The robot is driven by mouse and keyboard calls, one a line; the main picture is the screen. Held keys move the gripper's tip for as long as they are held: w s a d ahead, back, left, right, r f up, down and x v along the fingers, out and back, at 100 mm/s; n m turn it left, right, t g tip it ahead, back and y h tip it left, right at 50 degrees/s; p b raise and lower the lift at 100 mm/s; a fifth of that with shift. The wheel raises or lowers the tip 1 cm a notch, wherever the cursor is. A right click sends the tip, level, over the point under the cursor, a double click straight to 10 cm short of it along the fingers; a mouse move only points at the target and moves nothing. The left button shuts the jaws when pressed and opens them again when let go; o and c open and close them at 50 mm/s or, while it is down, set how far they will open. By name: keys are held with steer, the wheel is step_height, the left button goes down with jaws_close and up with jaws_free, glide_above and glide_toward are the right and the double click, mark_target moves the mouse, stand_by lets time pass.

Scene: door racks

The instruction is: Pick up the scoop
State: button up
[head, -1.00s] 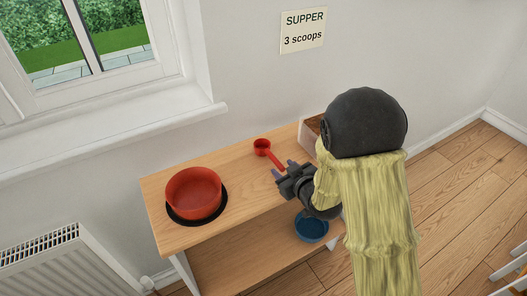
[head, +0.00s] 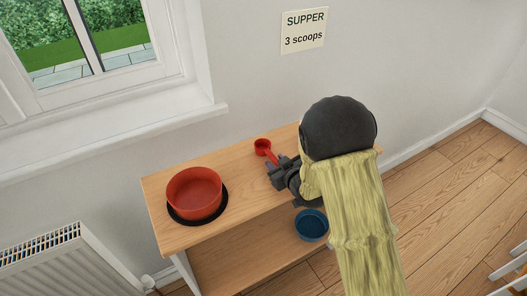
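The red scoop (head: 262,145) lies on the wooden shelf unit's top near the wall, its cup at the back left and its handle pointing toward the front right. My dark grey gripper (head: 276,163) is at the handle end, with its fingers apart on either side of it. Whether the fingers touch the handle is too small to tell. The far end of the handle is hidden by the gripper.
A red bowl (head: 194,192) stands on a black mat (head: 222,204) on the left of the wooden top (head: 240,200). A blue bowl (head: 311,225) is on the lower shelf. A note (head: 304,30) reads "SUPPER 3 scoops". The wooden top's middle is clear.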

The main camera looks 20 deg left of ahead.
jaws_close()
step_height(320, 180, up, 10)
steer(key=shift+p, duration=0.3)
steer(key=shift+r, duration=0.1)
stand_by(0.6)
